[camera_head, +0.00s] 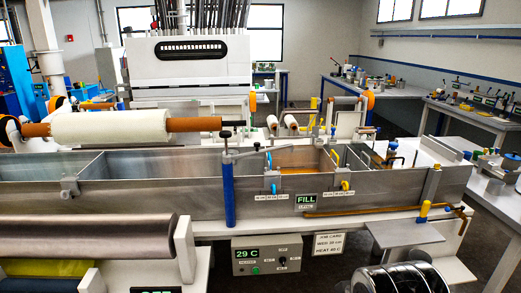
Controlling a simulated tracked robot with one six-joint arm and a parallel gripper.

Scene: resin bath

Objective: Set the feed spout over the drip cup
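A swivel arm that looks like the feed spout (258,152) reaches right from the top of a blue post (228,195) at the bath's front wall. Its free end hangs at the middle compartment, left of the orange resin (305,169). A dark knob (225,134) tops the post. I cannot pick out a drip cup with certainty. My gripper cannot be made out in this view.
The long metal bath (130,195) has upright dividers and coloured knobs on its front wall. A control box (268,256) reading 29 C sits below. A large metal roller (90,238) fills the lower left. A dark ribbed round object (400,279) stands at lower right.

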